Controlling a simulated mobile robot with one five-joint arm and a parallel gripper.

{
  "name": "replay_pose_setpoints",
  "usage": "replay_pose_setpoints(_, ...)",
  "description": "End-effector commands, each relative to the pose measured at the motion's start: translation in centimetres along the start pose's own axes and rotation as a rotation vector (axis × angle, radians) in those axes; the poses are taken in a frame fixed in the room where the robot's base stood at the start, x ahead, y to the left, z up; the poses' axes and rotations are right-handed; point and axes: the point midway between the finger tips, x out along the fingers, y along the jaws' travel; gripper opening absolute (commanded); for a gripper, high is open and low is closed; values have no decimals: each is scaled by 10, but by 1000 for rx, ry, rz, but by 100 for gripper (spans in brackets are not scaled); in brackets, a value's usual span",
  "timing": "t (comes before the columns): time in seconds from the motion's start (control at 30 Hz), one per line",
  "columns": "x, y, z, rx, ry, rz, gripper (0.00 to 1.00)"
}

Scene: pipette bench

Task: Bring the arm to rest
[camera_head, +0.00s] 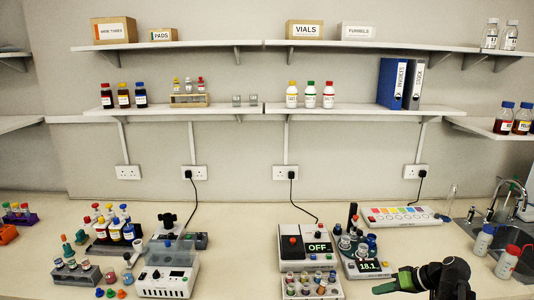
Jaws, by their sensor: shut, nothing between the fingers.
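My gripper (390,284) shows at the bottom right of the head view, with dark and green finger parts pointing left. Its jaws are shut with nothing between them. My black arm (447,275) reaches in from the bottom edge beside it. The gripper shows just below the scale reading 18.1 (368,266) in the picture; whether it touches the bench cannot be told.
The bench (240,240) carries a device reading OFF (318,246), a rack of vials (310,287), a colour-strip panel (400,216) and wash bottles (507,262). A sink (515,235) is at right. Bare bench lies between the left devices and the OFF device.

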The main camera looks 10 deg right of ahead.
Motion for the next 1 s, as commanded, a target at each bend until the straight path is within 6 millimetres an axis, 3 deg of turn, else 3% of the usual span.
replay_pose_setpoints(0.17,84,-88,-5,-148,-166,-45,0)
replay_pose_setpoints(0.3,149,-164,16,-240,-344,-20,0)
replay_pose_setpoints(0.5,197,-228,57,-285,-528,119,0)
replay_pose_setpoints(0.6,204,-239,75,-260,-585,250,0)
replay_pose_setpoints(0.8,180,-198,81,-47,-566,532,0)
replay_pose_setpoints(1.0,180,-197,80,36,-542,566,0)
